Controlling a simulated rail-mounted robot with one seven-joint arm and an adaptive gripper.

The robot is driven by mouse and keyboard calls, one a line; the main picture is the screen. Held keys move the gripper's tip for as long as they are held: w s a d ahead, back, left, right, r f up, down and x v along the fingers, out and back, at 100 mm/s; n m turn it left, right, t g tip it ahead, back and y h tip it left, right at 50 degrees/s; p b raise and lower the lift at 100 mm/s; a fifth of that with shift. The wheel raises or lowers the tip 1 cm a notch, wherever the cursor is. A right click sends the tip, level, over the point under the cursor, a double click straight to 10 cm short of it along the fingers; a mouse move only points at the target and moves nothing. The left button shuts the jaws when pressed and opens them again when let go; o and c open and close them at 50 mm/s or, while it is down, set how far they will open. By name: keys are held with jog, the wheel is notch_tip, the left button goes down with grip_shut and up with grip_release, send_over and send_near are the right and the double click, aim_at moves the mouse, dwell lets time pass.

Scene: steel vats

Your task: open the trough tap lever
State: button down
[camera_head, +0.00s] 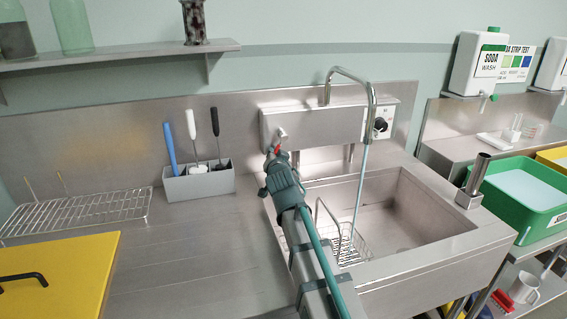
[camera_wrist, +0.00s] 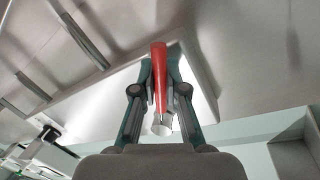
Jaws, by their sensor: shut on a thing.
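The red tap lever (camera_head: 277,150) shows as a small red tip at the left end of the steel tap housing (camera_head: 310,124). In the wrist view the red lever (camera_wrist: 159,75) stands between my two fingers, with a pale fitting at its lower end. My gripper (camera_head: 275,160) is shut on the lever; its fingers (camera_wrist: 160,62) close on both sides of it. The curved spout (camera_head: 350,79) arches over the steel trough (camera_head: 455,225). A thin pale blue line (camera_head: 361,180) runs down from the spout; I cannot tell if it is water or a tube.
A wire rack (camera_head: 338,232) sits in the trough. A dark knob (camera_head: 380,124) is on the panel right of the spout. A grey caddy (camera_head: 199,182) with brushes stands left of my arm. A steel cylinder (camera_head: 478,174) stands at the trough's right edge. The left counter has free room.

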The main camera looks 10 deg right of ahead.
jog(key=a+r+m+b, duration=0.1)
jog(key=m, duration=0.1)
jog(key=a+r+m+y+b, duration=0.1)
jog(key=m, duration=0.2)
jog(key=shift+s+a+r+g, duration=0.15)
jog(key=shift+a+r+g, duration=0.05)
jog(key=shift+g, duration=0.2)
dwell(0.3)
jog(key=c, duration=1.2)
grip_release()
send_near(265, 146)
jog(key=s, duration=0.3)
jog(key=s+r, duration=0.1)
jog(key=s, duration=0.1)
jog(key=shift+s+d+r, duration=0.1)
jog(key=shift+s+d, duration=0.05)
jog(key=shift+s, duration=0.25)
